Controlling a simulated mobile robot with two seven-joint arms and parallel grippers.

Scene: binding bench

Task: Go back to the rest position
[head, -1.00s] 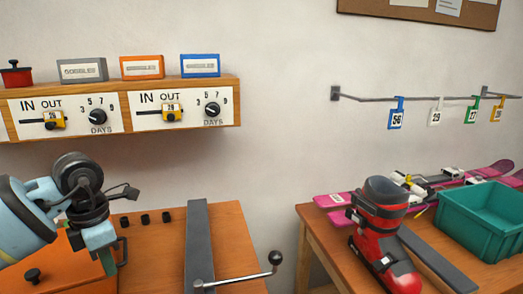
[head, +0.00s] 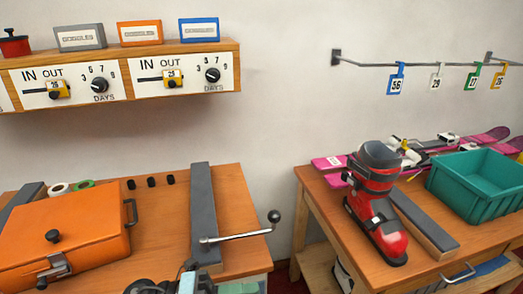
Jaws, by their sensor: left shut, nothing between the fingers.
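My left gripper (head: 182,282) shows only in part at the bottom edge of the head view, in front of the bench (head: 240,225). A dark wrist piece and a pale blue part are visible. It is shut and empty, to the right of an orange case (head: 75,228) with a black knob and handle. The rest of the left arm is cut off by the frame. My right gripper is not in view.
A grey bar (head: 203,200) and a crank handle (head: 245,235) stand on the bench by the gripper. At right, a second table holds a red ski boot (head: 378,215), a teal crate (head: 480,185) and pink skis (head: 495,135). A dial shelf (head: 130,85) hangs above.

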